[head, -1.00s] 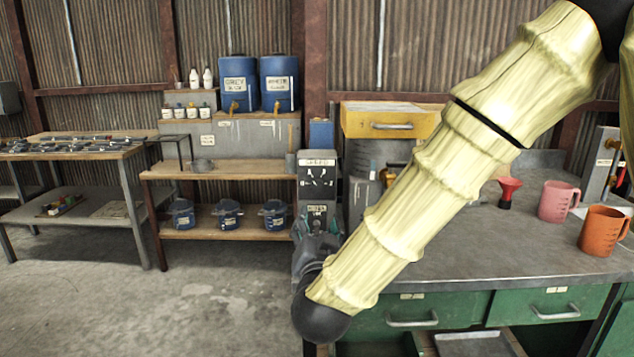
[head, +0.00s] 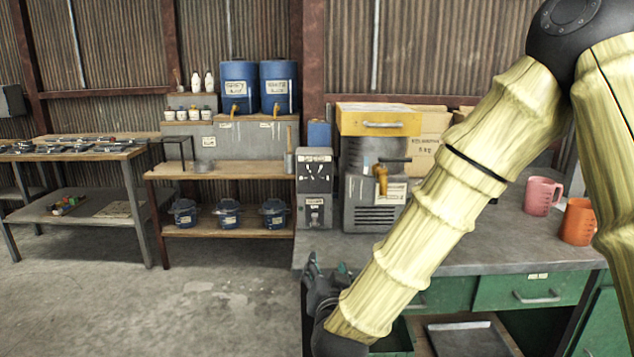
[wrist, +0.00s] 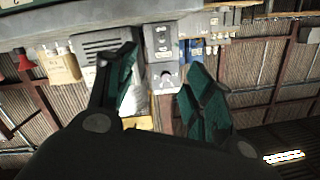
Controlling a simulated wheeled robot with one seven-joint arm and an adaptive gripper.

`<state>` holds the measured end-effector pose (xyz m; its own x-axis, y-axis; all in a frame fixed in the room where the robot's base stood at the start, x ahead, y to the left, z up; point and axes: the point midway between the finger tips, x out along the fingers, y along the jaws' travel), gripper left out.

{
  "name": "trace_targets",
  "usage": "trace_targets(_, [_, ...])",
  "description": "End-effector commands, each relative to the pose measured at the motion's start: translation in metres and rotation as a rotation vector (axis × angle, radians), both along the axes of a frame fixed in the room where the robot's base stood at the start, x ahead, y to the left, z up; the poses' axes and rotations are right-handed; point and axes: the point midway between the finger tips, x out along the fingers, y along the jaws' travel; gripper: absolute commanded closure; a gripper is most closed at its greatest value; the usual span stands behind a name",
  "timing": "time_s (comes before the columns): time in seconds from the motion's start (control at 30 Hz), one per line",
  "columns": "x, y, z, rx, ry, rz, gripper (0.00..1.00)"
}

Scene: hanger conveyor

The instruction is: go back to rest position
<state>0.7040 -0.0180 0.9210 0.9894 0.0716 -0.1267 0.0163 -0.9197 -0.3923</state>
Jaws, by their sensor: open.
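My gripper (head: 328,272) is at the front left corner of the grey workbench in the head view, low beside its edge, partly hidden by my own arm. In the wrist view my gripper (wrist: 158,75) shows two dark fingers with green pads spread apart, with nothing between them. Beyond the fingers the wrist view shows a grey control box (wrist: 162,50), apart from them.
The workbench (head: 470,252) has green drawers (head: 530,290). On it stand a grey machine (head: 374,205), a pink jug (head: 542,196) and an orange jug (head: 578,222). Left are a wooden shelf (head: 225,170) with blue drums (head: 240,86) and open floor (head: 150,310).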

Motion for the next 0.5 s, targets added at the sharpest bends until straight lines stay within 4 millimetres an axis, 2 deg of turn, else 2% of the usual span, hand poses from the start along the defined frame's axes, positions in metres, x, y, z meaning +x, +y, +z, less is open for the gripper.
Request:
trace_targets(0.17, [-0.009,-0.015,-0.065,-0.036,0.124,0.022,0.48])
trace_targets(0.27, [-0.021,-0.028,-0.116,-0.065,0.222,0.042,0.48])
trace_targets(0.3, [-0.028,-0.034,-0.138,-0.078,0.269,0.049,0.48])
trace_targets(0.5, [-0.075,-0.065,-0.239,-0.134,0.493,0.093,0.48])
